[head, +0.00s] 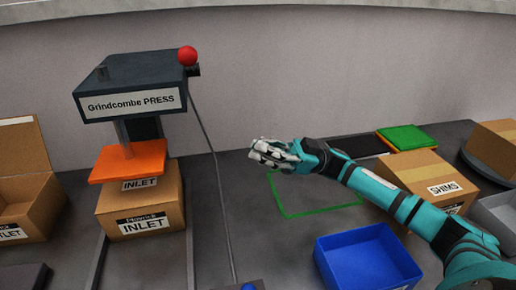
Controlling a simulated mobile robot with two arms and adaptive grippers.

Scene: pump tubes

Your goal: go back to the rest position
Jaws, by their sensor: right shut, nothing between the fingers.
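My right arm comes in from the lower right, teal and black. Its gripper (268,153) is shut and empty, held above the dark table near the green outlined rectangle (316,211). It points left, towards the press, and touches nothing that I can see. My left gripper is not in the head view.
The Grindcombe PRESS (130,88) with its red knob (187,56) and orange plate (128,161) stands left, above an INLET box (141,207). An open box (28,190) is far left. A blue bin (368,260) and SHIMS box (418,178) lie near my right arm.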

